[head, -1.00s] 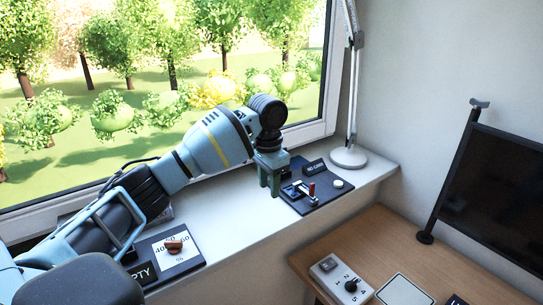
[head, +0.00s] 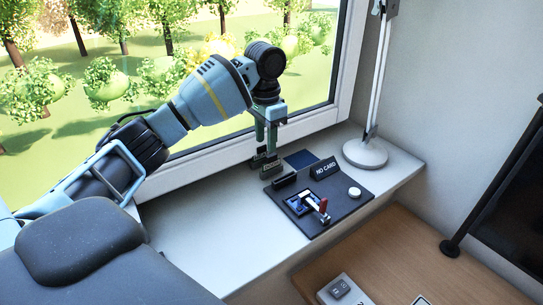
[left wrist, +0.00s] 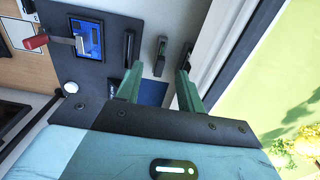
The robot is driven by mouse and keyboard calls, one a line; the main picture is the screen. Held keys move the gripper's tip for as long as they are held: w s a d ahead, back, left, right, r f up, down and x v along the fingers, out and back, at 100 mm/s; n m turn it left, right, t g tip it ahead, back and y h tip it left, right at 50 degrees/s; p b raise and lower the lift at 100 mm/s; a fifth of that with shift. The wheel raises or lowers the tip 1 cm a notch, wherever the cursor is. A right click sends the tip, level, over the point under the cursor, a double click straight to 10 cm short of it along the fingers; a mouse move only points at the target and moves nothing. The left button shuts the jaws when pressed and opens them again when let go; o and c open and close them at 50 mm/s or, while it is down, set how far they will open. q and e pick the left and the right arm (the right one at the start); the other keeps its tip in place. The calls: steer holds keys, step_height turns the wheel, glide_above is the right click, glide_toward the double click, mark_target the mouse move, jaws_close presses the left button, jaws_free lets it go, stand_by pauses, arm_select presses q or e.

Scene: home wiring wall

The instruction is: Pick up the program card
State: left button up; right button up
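My left gripper (head: 266,138) points down over the windowsill, just left of the black control panel (head: 346,206). Its green fingers stand apart with nothing held between them, as the left wrist view (left wrist: 160,86) shows. Small dark upright blocks (head: 270,169) stand at or just under the fingertips; whether they touch is unclear. A flat dark blue square (head: 301,159) lies behind the panel's NO CARD sign (head: 325,168). It shows partly between the fingers in the left wrist view (left wrist: 152,92). I cannot tell which of these is the program card. My right gripper is out of view.
The panel carries a red-handled lever (head: 322,207), a white round button (head: 354,192) and a black slotted block (head: 285,181). A lamp base (head: 365,153) stands to the right. The window frame (head: 220,155) runs close behind the gripper. The sill's left part is bare.

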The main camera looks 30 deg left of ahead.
mark_target(267, 157)
arm_select(q)
steer(key=shift+w+f, duration=0.2)
steer(key=shift+f, duration=1.7)
steer(key=shift+w+f, duration=0.15)
steer(key=shift+f, duration=1.75)
jaws_close()
